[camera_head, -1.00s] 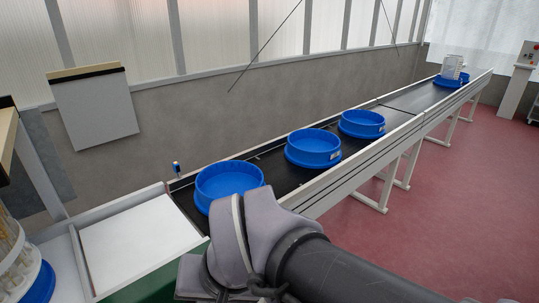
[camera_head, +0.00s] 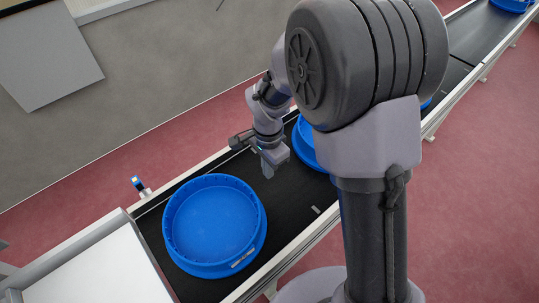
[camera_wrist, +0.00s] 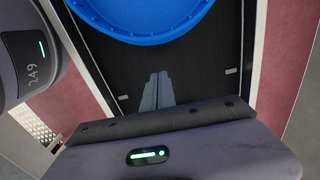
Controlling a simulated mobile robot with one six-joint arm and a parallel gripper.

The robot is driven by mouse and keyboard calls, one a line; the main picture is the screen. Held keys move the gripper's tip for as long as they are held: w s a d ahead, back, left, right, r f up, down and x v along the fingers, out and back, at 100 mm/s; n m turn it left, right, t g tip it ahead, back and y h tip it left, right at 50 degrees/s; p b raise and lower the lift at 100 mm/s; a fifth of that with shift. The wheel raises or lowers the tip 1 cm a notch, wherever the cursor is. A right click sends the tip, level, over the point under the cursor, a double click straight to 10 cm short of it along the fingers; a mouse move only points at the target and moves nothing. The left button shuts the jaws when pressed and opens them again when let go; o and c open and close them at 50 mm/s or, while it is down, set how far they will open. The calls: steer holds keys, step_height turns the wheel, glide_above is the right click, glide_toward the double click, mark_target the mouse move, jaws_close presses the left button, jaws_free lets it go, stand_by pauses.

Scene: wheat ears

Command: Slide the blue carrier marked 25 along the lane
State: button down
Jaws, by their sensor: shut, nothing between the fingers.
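Blue round carriers stand on the dark belt. The nearest carrier (camera_head: 204,262) is empty and upright, with a small white label whose number I cannot read. A second carrier (camera_head: 304,150) is partly hidden behind my arm. I cannot tell which carrier bears 25. My gripper (camera_head: 268,172) is shut and empty, pointing down over the belt between these two carriers and apart from both. In the wrist view my shut fingers (camera_wrist: 158,77) show over bare belt, with the rim of a blue carrier (camera_wrist: 142,36) beyond the tips.
The belt lane (camera_head: 292,195) has pale side rails (camera_head: 312,236). A small blue-topped sensor (camera_head: 138,184) stands at the far rail. A white platform (camera_head: 95,275) adjoins the near end. Another blue carrier (camera_head: 511,5) is far up the lane. My arm hides part of the lane.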

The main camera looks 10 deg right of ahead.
step_height(320, 180, down, 6)
steer(key=shift+f+b, duration=0.15)
steer(key=shift+b, duration=0.9)
steer(key=a, duration=0.1)
steer(key=s+a, duration=0.1)
steer(key=a, duration=0.1)
steer(key=shift+s+r+b, duration=0.3)
steer(key=shift+r+b, duration=0.05)
steer(key=shift+a, duration=0.15)
